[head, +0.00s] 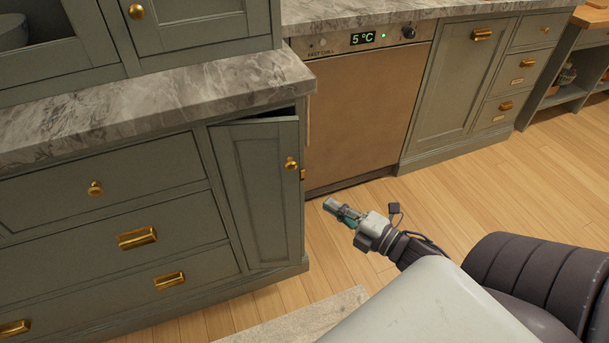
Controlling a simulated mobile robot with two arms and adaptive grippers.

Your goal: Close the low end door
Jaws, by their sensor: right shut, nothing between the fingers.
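The low end door (258,195) is a grey-green panel at the right end of the near lower cabinet, under the marble top. It stands slightly ajar, with a dark gap along its top edge near the right corner. A round brass knob (291,163) sits on its upper right part. My right gripper (332,206) is shut and empty, to the right of the door and apart from it, over the wood floor. Its fingers point left towards the door's right edge. My left gripper is out of view.
Drawers with brass handles (137,238) lie left of the door. A copper-coloured chiller (365,115) reading 5 °C stands behind, right of the door. A pale rug (310,318) lies in front. The wood floor (480,190) at right is clear.

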